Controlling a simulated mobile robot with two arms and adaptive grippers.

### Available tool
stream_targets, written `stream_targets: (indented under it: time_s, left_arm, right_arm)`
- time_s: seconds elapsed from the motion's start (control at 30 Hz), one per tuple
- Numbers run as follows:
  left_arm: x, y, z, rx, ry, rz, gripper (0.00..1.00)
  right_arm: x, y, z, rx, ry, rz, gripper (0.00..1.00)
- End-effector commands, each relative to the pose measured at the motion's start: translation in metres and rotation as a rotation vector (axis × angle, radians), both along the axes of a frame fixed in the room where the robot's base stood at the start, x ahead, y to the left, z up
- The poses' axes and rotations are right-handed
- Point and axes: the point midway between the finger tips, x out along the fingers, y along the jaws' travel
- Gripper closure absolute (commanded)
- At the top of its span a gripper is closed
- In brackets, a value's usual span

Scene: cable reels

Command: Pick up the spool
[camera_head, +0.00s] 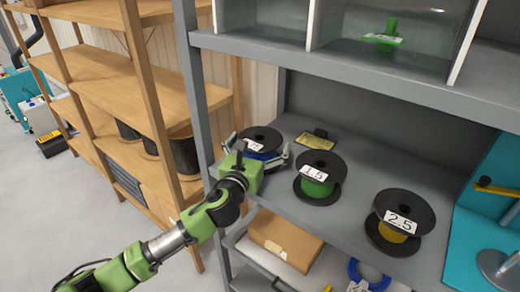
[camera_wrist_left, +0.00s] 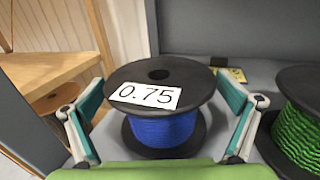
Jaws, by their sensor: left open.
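Three spools with black flanges stand on the grey shelf (camera_head: 365,200). The blue spool (camera_head: 262,138) is at the left, the green one labelled 1.5 (camera_head: 319,175) in the middle, and the yellow one labelled 2.5 (camera_head: 400,222) at the right. My left gripper (camera_head: 256,158) is open at the blue spool, partly hiding it. In the left wrist view the blue spool (camera_wrist_left: 162,118) is labelled 0.75 and stands upright between the spread fingers. Gaps show beside its upper flange; contact lower down is unclear. My right gripper is not in view.
The green spool (camera_wrist_left: 298,118) stands close to the right finger in the left wrist view. A grey upright post (camera_head: 192,80) is left of the blue spool. A yellow tagged item (camera_head: 315,139) lies behind. A cardboard box (camera_head: 285,240) sits on the level below.

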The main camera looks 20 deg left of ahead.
Motion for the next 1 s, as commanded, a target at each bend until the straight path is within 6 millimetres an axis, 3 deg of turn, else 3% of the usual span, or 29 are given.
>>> stream_targets:
  time_s: [0.07, 0.2, 0.27, 0.67, 0.87, 1.0]
  left_arm:
    - [0.0, 0.0, 0.0, 0.0, 0.0, 0.0, 0.05]
    - [0.0, 0.0, 0.0, 0.0, 0.0, 0.0, 0.42]
    - [0.0, 0.0, 0.0, 0.0, 0.0, 0.0, 0.54]
    - [0.0, 0.0, 0.011, 0.001, -0.008, 0.0, 0.54]
    - [0.0, 0.0, 0.039, 0.003, -0.013, -0.001, 0.54]
    - [-0.023, 0.009, 0.066, 0.005, -0.012, -0.002, 0.54]
  right_arm:
    - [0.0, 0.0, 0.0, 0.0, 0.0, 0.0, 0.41]
    - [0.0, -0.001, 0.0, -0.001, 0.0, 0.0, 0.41]
    - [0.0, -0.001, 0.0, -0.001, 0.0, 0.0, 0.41]
    - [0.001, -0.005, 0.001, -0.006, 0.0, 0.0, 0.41]
    - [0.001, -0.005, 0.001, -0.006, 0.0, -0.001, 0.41]
    - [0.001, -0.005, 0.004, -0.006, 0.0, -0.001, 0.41]
